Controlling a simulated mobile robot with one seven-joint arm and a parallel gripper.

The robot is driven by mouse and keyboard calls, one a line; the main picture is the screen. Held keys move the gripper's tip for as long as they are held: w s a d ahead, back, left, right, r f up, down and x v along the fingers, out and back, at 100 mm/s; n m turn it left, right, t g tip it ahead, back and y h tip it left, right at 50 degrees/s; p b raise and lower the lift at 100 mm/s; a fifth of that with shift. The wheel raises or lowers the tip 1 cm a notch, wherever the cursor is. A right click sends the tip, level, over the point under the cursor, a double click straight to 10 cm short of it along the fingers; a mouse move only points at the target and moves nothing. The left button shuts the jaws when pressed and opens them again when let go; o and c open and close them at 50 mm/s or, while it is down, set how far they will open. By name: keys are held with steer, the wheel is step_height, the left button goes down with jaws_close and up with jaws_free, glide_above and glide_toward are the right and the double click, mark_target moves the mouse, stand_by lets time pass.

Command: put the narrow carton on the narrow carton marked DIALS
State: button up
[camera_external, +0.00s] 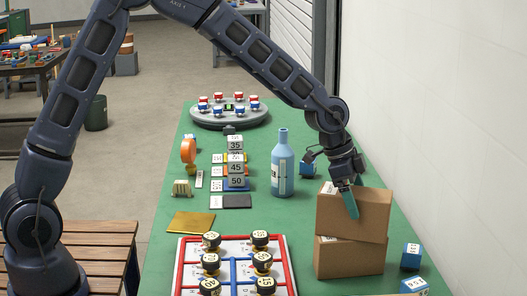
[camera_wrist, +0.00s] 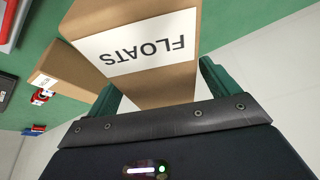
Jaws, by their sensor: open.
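The upper narrow carton (camera_external: 352,215), brown, rests on a lower narrow carton (camera_external: 349,258) at the right of the green table. The upper one looks slightly turned or offset on the lower one. In the wrist view the carton between my fingers (camera_wrist: 150,45) bears a white label reading FLOATS. My gripper (camera_external: 346,192) is open at the top of the upper carton, its green fingers on either side of it. A second brown carton (camera_wrist: 75,72) shows at the left of the wrist view. No DIALS marking is readable.
A blue bottle (camera_external: 282,165) stands left of the cartons. Blue blocks (camera_external: 411,256) lie to their right, near the table edge. A red-and-blue framed board with black knobs (camera_external: 235,265) is at front left. A wall runs along the right.

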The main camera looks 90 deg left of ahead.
steer(key=v, duration=1)
steer(key=shift+s+r, duration=0.1)
steer(key=shift+s, duration=0.05)
steer(key=s+d+r+n+y, duration=0.1)
steer(key=s+d+r, duration=0.4)
steer(key=s, duration=0.5)
steer(key=s+d+r+n+y, duration=0.1)
steer(key=s+d+r, duration=0.45)
steer(key=s, duration=0.45)
steer(key=s+d+n, duration=0.2)
steer(key=s, duration=2.3)
steer(key=shift+t, duration=0.3)
